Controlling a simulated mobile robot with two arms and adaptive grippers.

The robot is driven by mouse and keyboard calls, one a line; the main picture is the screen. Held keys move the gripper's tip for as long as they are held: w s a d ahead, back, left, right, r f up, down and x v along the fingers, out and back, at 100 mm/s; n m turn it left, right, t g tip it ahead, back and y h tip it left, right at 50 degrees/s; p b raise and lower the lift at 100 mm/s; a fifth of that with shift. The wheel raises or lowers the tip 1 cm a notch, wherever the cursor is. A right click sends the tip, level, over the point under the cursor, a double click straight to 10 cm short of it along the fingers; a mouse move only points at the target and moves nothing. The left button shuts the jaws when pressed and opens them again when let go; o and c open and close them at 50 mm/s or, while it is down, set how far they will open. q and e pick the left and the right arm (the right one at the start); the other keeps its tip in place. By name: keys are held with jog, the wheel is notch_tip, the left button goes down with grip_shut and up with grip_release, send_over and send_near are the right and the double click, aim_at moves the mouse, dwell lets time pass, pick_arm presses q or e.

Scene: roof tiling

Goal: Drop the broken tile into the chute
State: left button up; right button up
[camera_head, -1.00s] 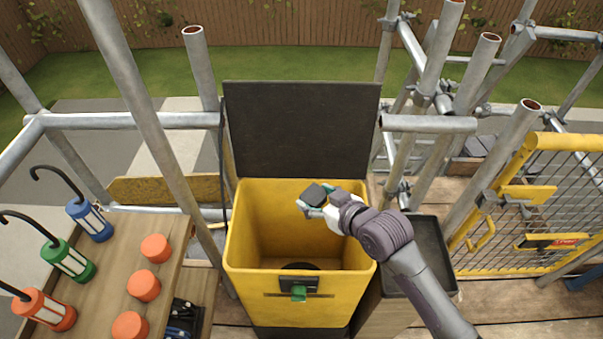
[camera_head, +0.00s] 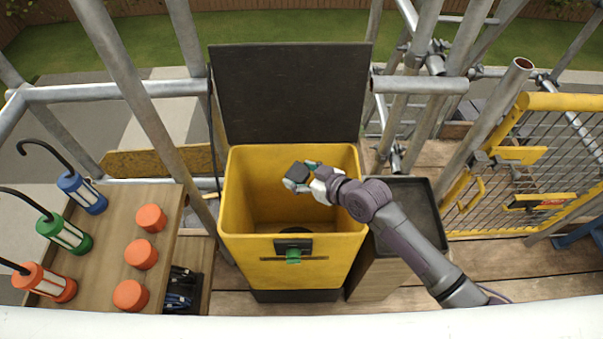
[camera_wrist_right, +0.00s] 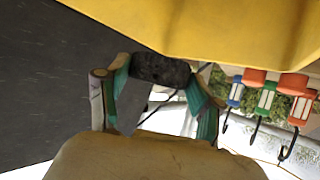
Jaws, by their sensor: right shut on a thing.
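The chute is a yellow bin (camera_head: 262,269) with its black lid (camera_head: 288,95) standing open at the back. My right gripper (camera_head: 303,175) is over the chute's open mouth in the head view. It is shut on a small dark piece, the broken tile (camera_head: 295,174). In the right wrist view the tile (camera_wrist_right: 162,69) sits between the green-padded fingertips, with the yellow chute wall (camera_wrist_right: 215,28) close above it in the picture. How high the tile is above the chute floor is hard to tell. My left gripper is not in view.
A wooden bench (camera_head: 105,235) at the left carries orange caps (camera_head: 141,254) and hooked blue, green and orange lanterns (camera_head: 63,233). A dark tray (camera_head: 413,210) stands right of the chute. Scaffold poles and a yellow gate (camera_head: 545,155) surround the area.

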jog(key=o, duration=1.2)
jog(key=shift+o, duration=0.7)
jog(key=shift+f, duration=0.1)
jog(key=shift+s, duration=0.1)
jog(key=v, duration=1.2)
jog(key=shift+f, duration=0.1)
